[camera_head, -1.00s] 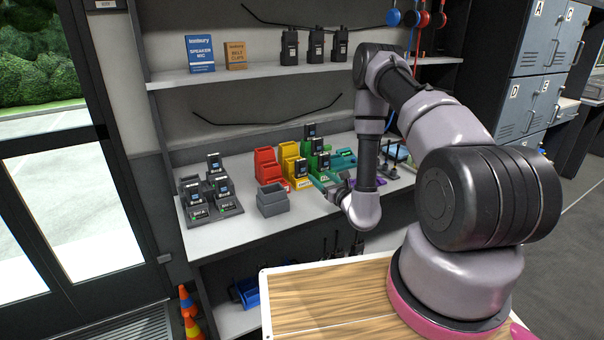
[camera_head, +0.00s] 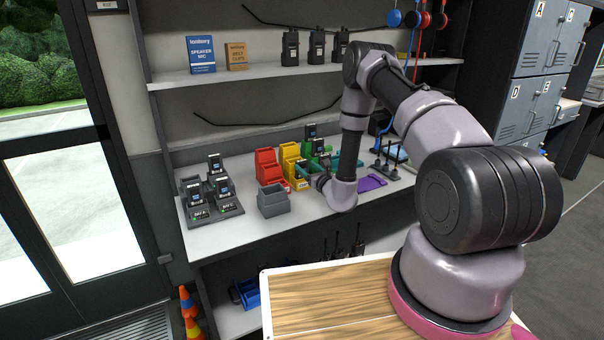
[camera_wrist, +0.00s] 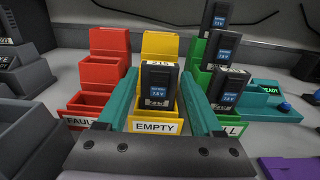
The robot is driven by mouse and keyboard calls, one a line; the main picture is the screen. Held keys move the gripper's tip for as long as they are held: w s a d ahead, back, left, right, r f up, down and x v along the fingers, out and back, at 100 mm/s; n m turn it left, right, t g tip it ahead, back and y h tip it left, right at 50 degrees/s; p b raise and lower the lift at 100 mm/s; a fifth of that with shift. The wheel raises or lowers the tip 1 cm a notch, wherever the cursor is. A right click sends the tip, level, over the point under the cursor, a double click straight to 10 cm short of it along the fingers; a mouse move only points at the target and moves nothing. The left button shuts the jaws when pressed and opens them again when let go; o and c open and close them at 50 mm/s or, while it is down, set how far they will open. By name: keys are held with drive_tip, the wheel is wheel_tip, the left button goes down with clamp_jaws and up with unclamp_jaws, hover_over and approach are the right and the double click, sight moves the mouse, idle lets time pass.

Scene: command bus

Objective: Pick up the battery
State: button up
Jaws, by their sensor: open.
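A black battery (camera_wrist: 158,84) with a blue and white label stands upright in the front pocket of the yellow rack (camera_wrist: 160,42) marked EMPTY in the wrist view. My gripper (camera_wrist: 158,76) is open, with one teal finger on each side of this battery. Whether the fingers touch it is not clear. In the head view my gripper (camera_head: 310,178) is at the front of the yellow rack (camera_head: 289,153), and my arm hides part of the area. More black batteries (camera_wrist: 225,46) stand in the green rack (camera_wrist: 198,50) to the right.
An empty-looking red rack (camera_wrist: 108,50) marked FAULT stands left of the yellow one. A grey bin (camera_head: 273,204) and a dark charger with devices (camera_head: 212,206) stand farther left. A teal tray (camera_wrist: 262,98) and a purple mat (camera_head: 371,181) are at the right.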

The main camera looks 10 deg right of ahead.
clamp_jaws()
drive_tip(key=shift+r, duration=0.1)
wheel_tip(320, 180, up, 10)
idle(0.6)
